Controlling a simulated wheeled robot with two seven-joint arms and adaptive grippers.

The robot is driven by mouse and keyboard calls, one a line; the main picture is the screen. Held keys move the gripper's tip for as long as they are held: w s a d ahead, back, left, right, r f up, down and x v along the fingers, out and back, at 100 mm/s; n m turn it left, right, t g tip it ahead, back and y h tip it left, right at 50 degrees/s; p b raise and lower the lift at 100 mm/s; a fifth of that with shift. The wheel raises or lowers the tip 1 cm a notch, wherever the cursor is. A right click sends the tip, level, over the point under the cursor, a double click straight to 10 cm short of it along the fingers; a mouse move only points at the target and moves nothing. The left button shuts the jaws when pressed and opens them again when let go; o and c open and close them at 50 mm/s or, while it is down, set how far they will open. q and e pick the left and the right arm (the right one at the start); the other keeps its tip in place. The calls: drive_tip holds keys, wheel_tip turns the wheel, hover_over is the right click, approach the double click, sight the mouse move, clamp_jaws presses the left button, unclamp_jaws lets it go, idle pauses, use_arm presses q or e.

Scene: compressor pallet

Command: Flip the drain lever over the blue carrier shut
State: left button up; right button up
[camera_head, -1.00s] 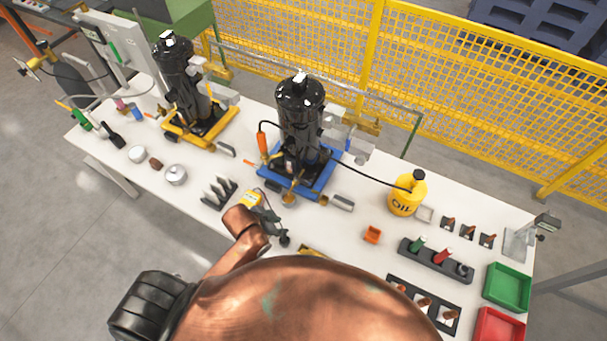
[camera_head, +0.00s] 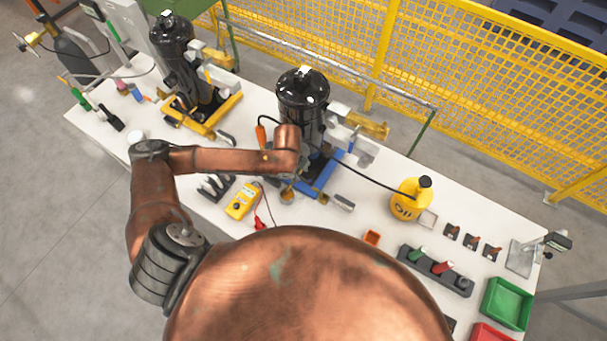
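The blue carrier (camera_head: 322,184) stands mid-table with a black compressor (camera_head: 303,92) upright on it. My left arm reaches across from the left, its wrist over the carrier's left side. My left gripper (camera_head: 305,168) is small and mostly hidden behind the wrist, close to the compressor's base. I cannot tell its opening or whether it touches anything. I cannot make out the drain lever; my arm covers the carrier's left side. A small brass cup (camera_head: 287,195) sits at the carrier's front edge. My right gripper is not in view.
A yellow carrier (camera_head: 203,122) with another black compressor stands at left. A yellow meter (camera_head: 242,201) with leads lies in front. A yellow oil can (camera_head: 410,200), green bin (camera_head: 507,303) and red bin (camera_head: 490,333) are right. A yellow fence (camera_head: 400,60) runs behind.

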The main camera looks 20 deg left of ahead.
sight(302, 179)
use_arm(q)
drive_tip(key=f, duration=0.5)
drive_tip(key=shift+w, duration=0.4)
drive_tip(key=shift+w+d+f, duration=0.1)
drive_tip(key=shift+f, duration=0.4)
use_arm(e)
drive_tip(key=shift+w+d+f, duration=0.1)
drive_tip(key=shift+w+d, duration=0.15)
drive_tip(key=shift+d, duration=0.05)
use_arm(q)
clamp_jaws()
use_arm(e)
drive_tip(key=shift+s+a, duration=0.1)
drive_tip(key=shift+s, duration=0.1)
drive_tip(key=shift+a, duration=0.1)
